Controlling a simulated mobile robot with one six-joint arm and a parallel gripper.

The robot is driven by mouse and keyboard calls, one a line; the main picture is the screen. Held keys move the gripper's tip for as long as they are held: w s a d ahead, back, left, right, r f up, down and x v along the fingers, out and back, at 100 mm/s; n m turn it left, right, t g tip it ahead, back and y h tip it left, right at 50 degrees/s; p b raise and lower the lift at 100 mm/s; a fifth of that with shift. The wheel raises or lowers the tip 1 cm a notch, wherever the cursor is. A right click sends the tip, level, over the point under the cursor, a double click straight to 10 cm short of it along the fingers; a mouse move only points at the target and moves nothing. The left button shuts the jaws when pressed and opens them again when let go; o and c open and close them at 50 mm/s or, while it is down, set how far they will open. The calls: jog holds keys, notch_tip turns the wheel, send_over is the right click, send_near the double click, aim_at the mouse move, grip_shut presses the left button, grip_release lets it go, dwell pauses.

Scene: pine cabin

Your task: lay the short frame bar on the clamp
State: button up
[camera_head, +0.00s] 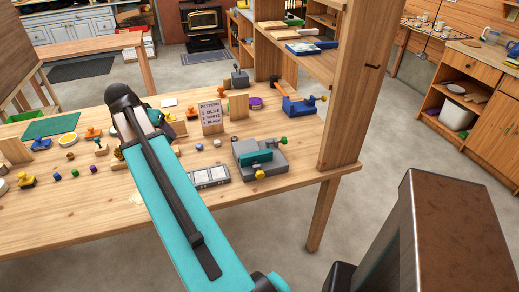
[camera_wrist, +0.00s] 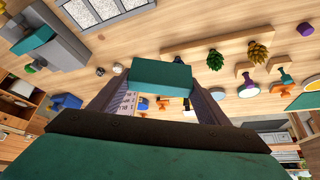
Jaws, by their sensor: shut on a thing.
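My gripper (camera_wrist: 160,78) is shut on a short teal bar (camera_wrist: 160,72), held crosswise between the two fingers in the wrist view. In the head view my own arm mostly hides the gripper and the bar. A grey clamp-like block (camera_head: 275,166) with a green knob and a yellow knob stands on the table to the right of my arm. A teal piece (camera_head: 255,157) lies on its top; I cannot tell whether it is a part or a separate bar. The block also shows at upper left in the wrist view (camera_wrist: 62,50), apart from the held bar.
A pale framed tray (camera_head: 208,174) lies left of the clamp. A sign card (camera_head: 211,117) and a blue tool (camera_head: 298,105) stand behind it. A wooden post (camera_head: 345,90) rises at the table's right end. Stamps and small pieces lie at the left.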

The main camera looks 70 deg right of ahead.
jog(key=s+d+f+m+g, duration=0.1)
jog(key=s+d+m+g, duration=0.35)
jog(key=s+d, duration=0.95)
jog(key=m+g+y, duration=0.1)
jog(key=m+y, duration=0.1)
jog(key=m, duration=0.6)
send_over(266, 145)
jog(key=w+a, duration=0.1)
jog(key=f, duration=0.1)
jog(key=shift+w+a, duration=0.15)
jog(key=shift+f, duration=0.1)
jog(key=shift+f+p, duration=0.6)
jog(key=shift+f, duration=2.4)
jog(key=shift+f, duration=0.1)
jog(key=shift+f+p, duration=0.5)
jog(key=shift+f, duration=1.25)
